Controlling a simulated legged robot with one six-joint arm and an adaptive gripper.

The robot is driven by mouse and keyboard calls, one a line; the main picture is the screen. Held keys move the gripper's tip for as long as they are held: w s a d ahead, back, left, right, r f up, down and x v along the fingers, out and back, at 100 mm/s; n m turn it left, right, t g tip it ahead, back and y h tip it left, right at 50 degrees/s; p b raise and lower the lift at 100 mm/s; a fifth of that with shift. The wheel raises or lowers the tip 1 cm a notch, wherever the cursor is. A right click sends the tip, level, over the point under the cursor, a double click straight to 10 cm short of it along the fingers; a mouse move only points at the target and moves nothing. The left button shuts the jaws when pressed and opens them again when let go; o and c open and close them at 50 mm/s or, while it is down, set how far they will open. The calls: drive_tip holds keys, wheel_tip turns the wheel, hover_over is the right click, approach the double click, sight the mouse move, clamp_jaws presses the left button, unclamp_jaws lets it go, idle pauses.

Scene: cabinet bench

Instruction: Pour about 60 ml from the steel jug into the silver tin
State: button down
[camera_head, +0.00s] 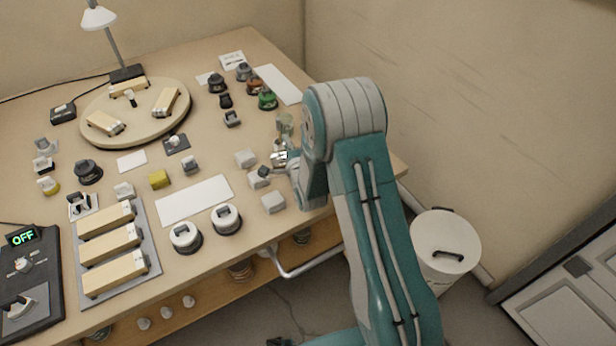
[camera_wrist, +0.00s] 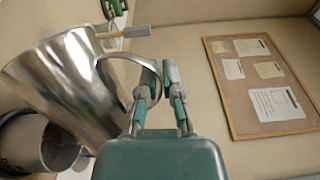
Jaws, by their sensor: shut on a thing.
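The steel jug (camera_wrist: 68,88) fills the left of the wrist view, tilted, with its curved handle towards my gripper (camera_wrist: 160,78). My gripper is shut on the handle. A round, open metal container (camera_wrist: 18,142), apparently the silver tin, shows at the lower left beside and partly behind the jug. Its inside looks dark; any liquid or stream cannot be made out. In the head view my gripper (camera_head: 283,165) is at the right edge of the bench, and my arm hides most of the jug and tin there.
The bench (camera_head: 140,185) holds many small blocks, knobs and jars left of my arm. A round turntable (camera_head: 146,128) with a lamp (camera_head: 98,20) stands at the back left. A white bin (camera_head: 447,245) stands on the floor at right. A corkboard (camera_wrist: 237,107) hangs on the wall.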

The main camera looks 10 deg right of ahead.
drive_tip(key=shift+d, duration=0.2)
idle(0.5)
drive_tip(key=shift+s+d+r+m+t+p, duration=0.1)
drive_tip(key=shift+d+r+m+t+p, duration=0.1)
drive_tip(key=shift+d+m+p, duration=0.25)
drive_tip(key=shift+s+d+r+m+t+p, duration=0.1)
drive_tip(key=shift+d+m+t+p, duration=0.15)
drive_tip(key=shift+m, duration=0.3)
idle(0.5)
drive_tip(key=shift+r+m, duration=0.1)
drive_tip(key=shift+m, duration=0.3)
drive_tip(key=a+n, duration=0.1)
drive_tip(key=a+n+g, duration=0.1)
drive_tip(key=n, duration=0.1)
drive_tip(key=a+n, duration=0.1)
drive_tip(key=shift+w+a+f+n+g, duration=0.25)
drive_tip(key=shift+w+a+f+n, duration=0.05)
drive_tip(key=shift+w+a+f, duration=0.1)
idle(0.7)
